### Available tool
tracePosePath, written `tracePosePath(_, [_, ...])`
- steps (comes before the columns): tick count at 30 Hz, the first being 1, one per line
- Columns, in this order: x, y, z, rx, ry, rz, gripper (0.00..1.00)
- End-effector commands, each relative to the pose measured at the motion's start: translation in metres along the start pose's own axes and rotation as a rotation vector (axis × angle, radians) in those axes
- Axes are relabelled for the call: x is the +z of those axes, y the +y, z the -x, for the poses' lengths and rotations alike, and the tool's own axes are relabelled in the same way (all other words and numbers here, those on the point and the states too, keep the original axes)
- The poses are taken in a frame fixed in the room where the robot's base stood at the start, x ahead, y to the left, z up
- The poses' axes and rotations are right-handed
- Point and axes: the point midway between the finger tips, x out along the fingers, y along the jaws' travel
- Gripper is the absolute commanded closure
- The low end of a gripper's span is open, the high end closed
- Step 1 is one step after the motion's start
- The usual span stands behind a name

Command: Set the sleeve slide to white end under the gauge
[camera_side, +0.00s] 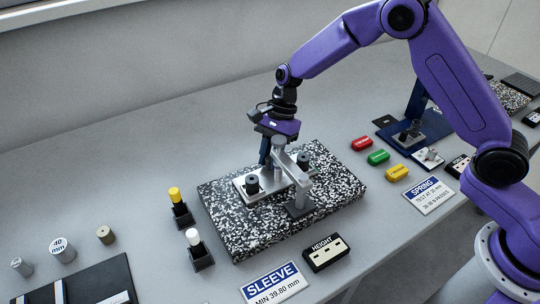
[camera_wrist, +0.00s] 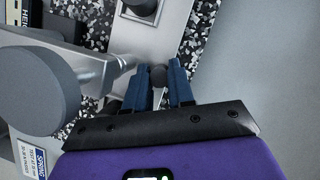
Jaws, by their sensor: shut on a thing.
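The sleeve slide (camera_side: 240,187) is a silver plate on a speckled block (camera_side: 235,236); its plate also shows in the wrist view (camera_wrist: 180,22). My gripper (camera_wrist: 158,78) is shut on a small dark round knob (camera_wrist: 158,72) at the slide. The gauge arm partly hides it from the side.
A yellow-topped peg (camera_side: 175,195) and a white-topped peg (camera_side: 194,237) stand in black holders left of the block. A HEIGHT box (camera_side: 326,253) and SLEEVE card (camera_side: 274,284) lie in front. Red, green and yellow blocks (camera_side: 378,157) are to the right. The back-left table is clear.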

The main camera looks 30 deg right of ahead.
Motion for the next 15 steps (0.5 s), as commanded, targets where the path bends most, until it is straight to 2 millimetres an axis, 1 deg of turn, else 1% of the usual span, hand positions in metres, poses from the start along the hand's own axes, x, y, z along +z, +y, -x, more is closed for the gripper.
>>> tracePosePath(6, [-0.037, 0.020, 0.016, 0.000, 0.000, -0.005, 1.00])
tracePosePath(9, [-0.052, 0.028, 0.022, 0.000, 0.000, -0.006, 1.00])
tracePosePath(12, [-0.059, 0.032, 0.025, -0.001, 0.000, -0.003, 1.00])
tracePosePath(15, [-0.061, 0.034, 0.026, 0.000, 0.001, -0.001, 1.00])
